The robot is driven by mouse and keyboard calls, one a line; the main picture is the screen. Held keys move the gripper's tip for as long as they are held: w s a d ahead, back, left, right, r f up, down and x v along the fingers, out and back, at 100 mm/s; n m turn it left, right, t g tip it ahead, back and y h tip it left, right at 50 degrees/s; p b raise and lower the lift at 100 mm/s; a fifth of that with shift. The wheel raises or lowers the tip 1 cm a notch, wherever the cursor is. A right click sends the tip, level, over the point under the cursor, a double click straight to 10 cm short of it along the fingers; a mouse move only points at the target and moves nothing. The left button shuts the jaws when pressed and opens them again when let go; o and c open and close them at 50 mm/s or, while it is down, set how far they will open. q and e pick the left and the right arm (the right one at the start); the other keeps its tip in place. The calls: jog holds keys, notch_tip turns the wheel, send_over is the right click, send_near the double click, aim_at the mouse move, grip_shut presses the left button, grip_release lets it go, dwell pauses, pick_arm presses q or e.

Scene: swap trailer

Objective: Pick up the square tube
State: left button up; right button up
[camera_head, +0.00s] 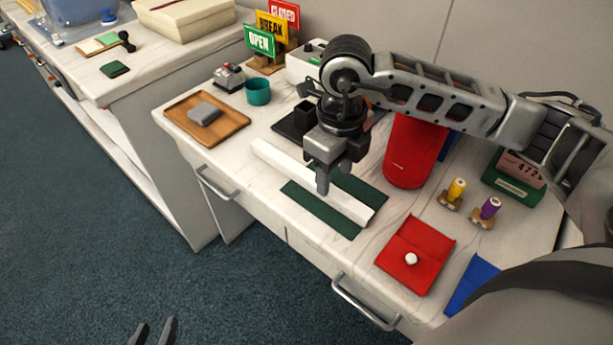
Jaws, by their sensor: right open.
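The square tube (277,160) is a long white bar lying diagonally on the white counter, across a dark green strip. My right gripper (326,180) is open, pointing down over the middle of the tube and hiding part of it. I cannot tell from this view whether its fingers straddle or touch the tube. My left gripper (153,331) shows only its fingertips at the bottom edge, over the floor. They are apart and empty, far from the tube.
A wooden tray (181,115) with a grey block (204,114) and a teal cup (258,91) stand left of the tube.

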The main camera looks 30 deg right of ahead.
aim_at(332, 191)
notch_tip(332, 191, down, 5)
jog(key=shift+w+r, duration=0.1)
jog(key=shift+r, duration=0.05)
grip_shut()
jog(key=shift+r, duration=0.1)
